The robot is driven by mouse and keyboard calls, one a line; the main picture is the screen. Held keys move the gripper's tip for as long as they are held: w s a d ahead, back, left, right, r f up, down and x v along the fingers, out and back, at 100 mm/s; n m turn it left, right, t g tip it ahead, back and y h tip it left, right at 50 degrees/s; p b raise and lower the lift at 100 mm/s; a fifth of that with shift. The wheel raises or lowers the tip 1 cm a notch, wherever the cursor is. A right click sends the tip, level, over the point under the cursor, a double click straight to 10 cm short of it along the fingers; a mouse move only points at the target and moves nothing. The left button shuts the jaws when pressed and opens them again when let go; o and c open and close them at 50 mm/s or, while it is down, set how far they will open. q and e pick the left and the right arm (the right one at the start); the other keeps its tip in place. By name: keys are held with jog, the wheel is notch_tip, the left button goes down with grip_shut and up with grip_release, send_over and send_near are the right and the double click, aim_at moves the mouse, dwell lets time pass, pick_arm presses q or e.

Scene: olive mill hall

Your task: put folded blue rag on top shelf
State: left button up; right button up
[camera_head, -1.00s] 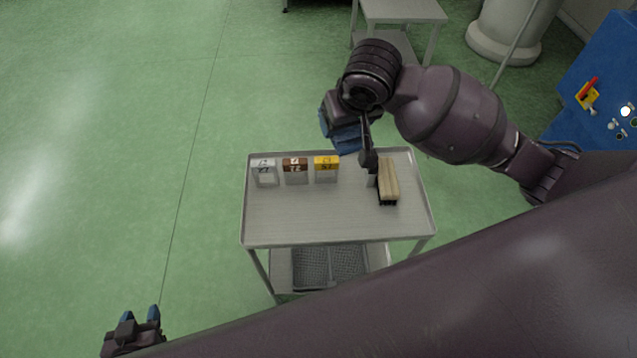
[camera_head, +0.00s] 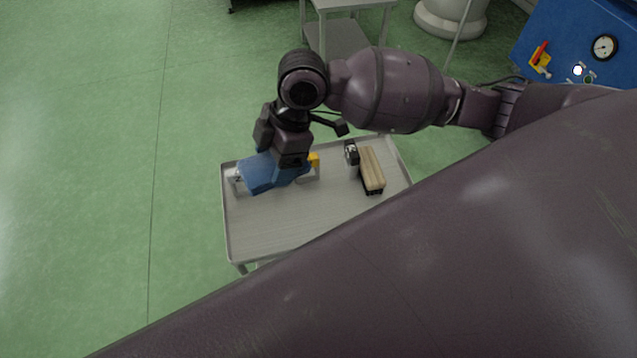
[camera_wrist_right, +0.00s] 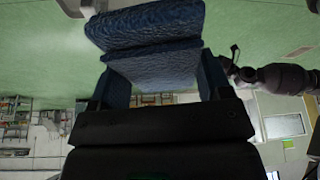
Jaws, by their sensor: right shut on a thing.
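My right gripper (camera_head: 280,168) is shut on the folded blue rag (camera_head: 258,176) and holds it over the back left of the trolley's grey top shelf (camera_head: 285,225). In the right wrist view the rag (camera_wrist_right: 155,65) sits between the two blue fingers and looks thick and folded. I cannot tell whether the rag touches the shelf or the boxes behind it. My left gripper is out of the head view.
A yellow-topped box (camera_head: 314,160) and a white box (camera_head: 237,178) are partly hidden by the rag and gripper. A dark-topped box (camera_head: 351,155) stands beside a wooden brush (camera_head: 371,170). The shelf's front middle is bare. A blue machine (camera_head: 570,45) stands at the back right.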

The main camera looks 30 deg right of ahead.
jog(key=shift+s+a+f+n+g, duration=0.25)
jog(key=shift+n+g, duration=0.05)
jog(key=shift+n, duration=0.4)
jog(key=shift+f, duration=0.3)
jog(key=b, duration=0.1)
send_over(281, 227)
jog(key=d, duration=0.1)
jog(key=f, duration=1.4)
jog(key=shift+w+d+f, duration=0.1)
jog(key=shift+d+f, duration=0.1)
jog(key=shift+f+b, duration=0.45)
jog(key=shift+f, duration=2.05)
jog(key=shift+f, duration=0.1)
jog(key=o, duration=1.1)
